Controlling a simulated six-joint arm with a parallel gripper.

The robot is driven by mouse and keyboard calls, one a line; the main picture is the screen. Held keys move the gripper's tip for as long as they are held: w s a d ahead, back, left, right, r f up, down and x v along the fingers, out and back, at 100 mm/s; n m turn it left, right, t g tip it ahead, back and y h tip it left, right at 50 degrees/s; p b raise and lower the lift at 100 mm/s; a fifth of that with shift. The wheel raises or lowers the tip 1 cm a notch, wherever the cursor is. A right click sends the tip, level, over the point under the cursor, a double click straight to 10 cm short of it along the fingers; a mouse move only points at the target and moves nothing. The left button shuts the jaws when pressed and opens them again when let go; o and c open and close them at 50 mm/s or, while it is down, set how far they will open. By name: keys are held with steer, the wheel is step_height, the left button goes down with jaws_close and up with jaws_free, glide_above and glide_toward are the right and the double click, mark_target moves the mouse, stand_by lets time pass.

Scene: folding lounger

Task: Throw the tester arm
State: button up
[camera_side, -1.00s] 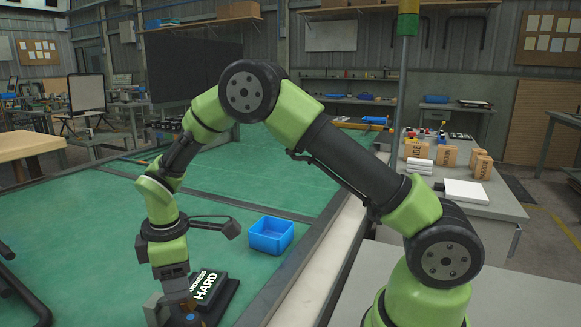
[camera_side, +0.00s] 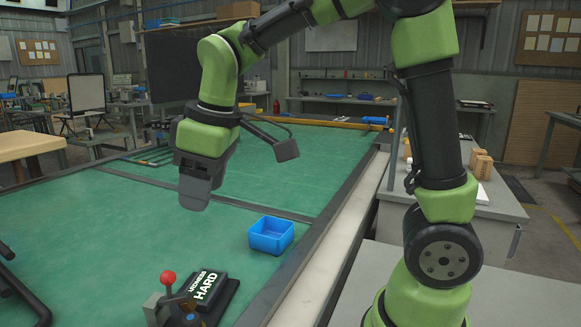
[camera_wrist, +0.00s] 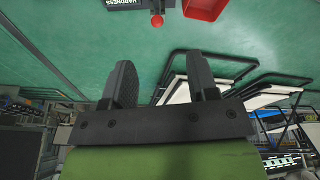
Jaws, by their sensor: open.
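The hardness tester (camera_side: 208,290) is a dark unit with a white-lettered "HARD" plate, on the green bench top at the bottom of the side view. Its arm ends in a red ball knob (camera_side: 168,278), which stands up at the tester's left. The knob also shows at the top of the wrist view (camera_wrist: 157,20), beside part of the label. My gripper (camera_side: 193,197) hangs well above and behind the tester, clear of the knob. In the wrist view its two dark fingers (camera_wrist: 160,78) are apart with nothing between them.
A blue bin (camera_side: 271,236) sits right of the tester. A red bin (camera_wrist: 205,8) shows at the top of the wrist view. Dark-framed pieces with pale panels (camera_wrist: 250,98) stand right of my fingers there. Green bench top between is clear.

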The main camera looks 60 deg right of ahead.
steer(key=s+r+m+t, duration=0.1)
steer(key=s+r+m, duration=0.1)
steer(key=s, duration=0.4)
steer(key=s+d+r+m+t+y, duration=0.1)
steer(key=s+m+t, duration=0.1)
steer(key=s+m, duration=0.3)
steer(key=shift+s+r+t, duration=0.3)
steer(key=shift+s+r, duration=0.05)
steer(key=shift+s, duration=0.45)
